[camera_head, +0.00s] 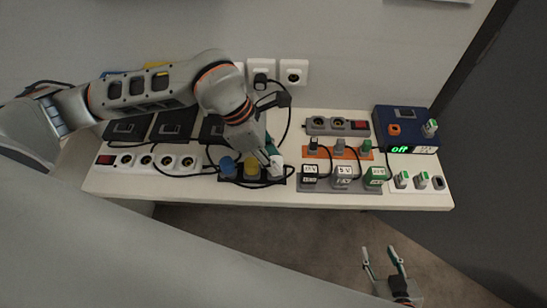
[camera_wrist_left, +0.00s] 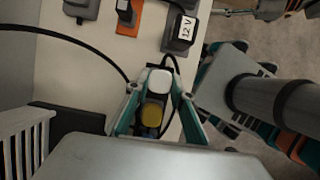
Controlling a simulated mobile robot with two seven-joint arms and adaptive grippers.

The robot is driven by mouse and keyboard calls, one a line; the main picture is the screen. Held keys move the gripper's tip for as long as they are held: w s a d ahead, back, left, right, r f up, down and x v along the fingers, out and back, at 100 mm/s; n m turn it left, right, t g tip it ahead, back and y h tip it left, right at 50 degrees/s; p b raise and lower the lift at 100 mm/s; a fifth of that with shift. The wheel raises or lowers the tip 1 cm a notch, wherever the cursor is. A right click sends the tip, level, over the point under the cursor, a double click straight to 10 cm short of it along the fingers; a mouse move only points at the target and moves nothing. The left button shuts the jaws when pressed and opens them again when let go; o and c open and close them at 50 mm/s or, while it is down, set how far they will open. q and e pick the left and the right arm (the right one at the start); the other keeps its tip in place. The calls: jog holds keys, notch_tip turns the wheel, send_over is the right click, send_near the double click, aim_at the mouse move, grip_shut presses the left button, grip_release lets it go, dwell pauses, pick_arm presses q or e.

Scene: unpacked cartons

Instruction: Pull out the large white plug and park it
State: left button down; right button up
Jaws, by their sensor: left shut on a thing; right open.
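The large white plug (camera_head: 277,166) is at the right end of a dark holder (camera_head: 232,179), beside a yellow plug (camera_head: 251,169) and a blue plug (camera_head: 228,167). My left gripper (camera_head: 271,159) comes down on the white plug from behind and is shut on it. In the left wrist view the white plug (camera_wrist_left: 161,79) shows between the fingers, with the yellow plug (camera_wrist_left: 152,113) close by. I cannot tell whether the white plug is fully seated in the holder. My right gripper (camera_head: 383,256) is open and empty, off the table's front edge.
A white power strip (camera_head: 127,160) lies at the left with free sockets. Labelled adapters, including a 12 V one (camera_head: 309,172), stand to the right. A blue box (camera_head: 404,126) shows "off". Black cables (camera_head: 290,125) loop close around the plugs. Wall sockets (camera_head: 294,72) are behind.

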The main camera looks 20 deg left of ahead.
pick_arm(q)
jog(key=shift+f+b, duration=0.6)
dwell(1.6)
jog(key=c, duration=1.7)
grip_release()
jog(key=v, duration=1.2)
jog(key=shift+s, duration=0.1)
